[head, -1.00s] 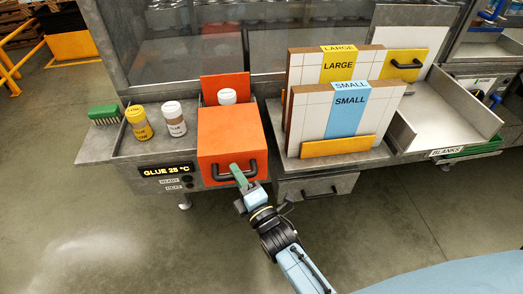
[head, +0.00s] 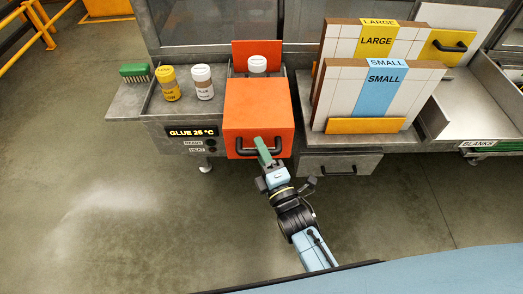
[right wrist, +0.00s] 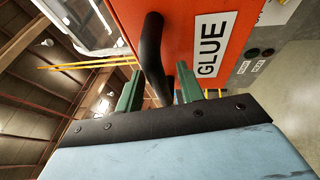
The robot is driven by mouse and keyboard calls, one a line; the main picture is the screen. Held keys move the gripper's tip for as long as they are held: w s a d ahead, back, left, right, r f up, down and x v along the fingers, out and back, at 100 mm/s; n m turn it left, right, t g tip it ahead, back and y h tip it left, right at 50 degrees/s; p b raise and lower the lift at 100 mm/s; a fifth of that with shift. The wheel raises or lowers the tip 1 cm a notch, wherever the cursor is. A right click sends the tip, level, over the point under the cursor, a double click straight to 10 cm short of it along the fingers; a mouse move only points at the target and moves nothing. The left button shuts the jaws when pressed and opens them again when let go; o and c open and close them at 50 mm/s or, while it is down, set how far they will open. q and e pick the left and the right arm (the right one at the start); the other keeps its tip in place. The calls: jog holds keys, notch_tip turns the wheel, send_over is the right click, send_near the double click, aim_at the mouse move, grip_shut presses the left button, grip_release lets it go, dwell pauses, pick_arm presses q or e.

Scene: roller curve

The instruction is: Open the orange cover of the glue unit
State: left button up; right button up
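The orange cover (head: 258,105) of the glue unit is down, a box shape with a dark bar handle (head: 243,152) low on its front. In the right wrist view the orange front (right wrist: 185,30) carries a white GLUE label, and the black handle (right wrist: 151,45) stands out from it. My right gripper (head: 263,150) is at the handle's right part. In the right wrist view its two green fingers (right wrist: 161,88) are spread apart, with the handle's bar between them and visible gaps. My left gripper is not in view.
A lit display (head: 192,132) reads GLUE 26 °C. Left of the cover stand a yellow bottle (head: 168,84), a white-capped bottle (head: 202,82) and a green brush (head: 134,73). Large and small boards (head: 378,95) stand close on the right. Open floor lies in front.

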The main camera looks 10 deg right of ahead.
jog(key=b+v, duration=0.1)
jog(key=v, duration=1.2)
jog(key=shift+s, duration=0.2)
jog(key=shift+d, duration=0.1)
jog(key=s+d+f+m+g+h+b, duration=0.1)
jog(key=s+f+m+g, duration=0.2)
jog(key=f, duration=0.7)
jog(key=s+d+f+m+g+b, duration=0.1)
jog(key=s+f+m+g+b, duration=0.15)
jog(key=f, duration=0.75)
jog(key=s+d+f+m+g+h, duration=0.15)
jog(key=f+m+g, duration=0.25)
jog(key=f, duration=0.6)
jog(key=s+d+f+m+g+h+b, duration=0.1)
jog(key=s+d+f+m+g, duration=0.3)
jog(key=s+f, duration=0.4)
jog(key=s+d+f+m+g+h+b, duration=0.1)
jog(key=s+d+f+m+g+b, duration=0.1)
jog(key=s+d+f+m+g, duration=0.3)
jog(key=s+d+f, duration=0.1)
jog(key=s+f, duration=0.3)
jog(key=s, duration=0.4)
jog(key=shift+s+d+f+m, duration=0.3)
jog(key=shift+d+m, duration=0.05)
jog(key=shift+d, duration=0.05)
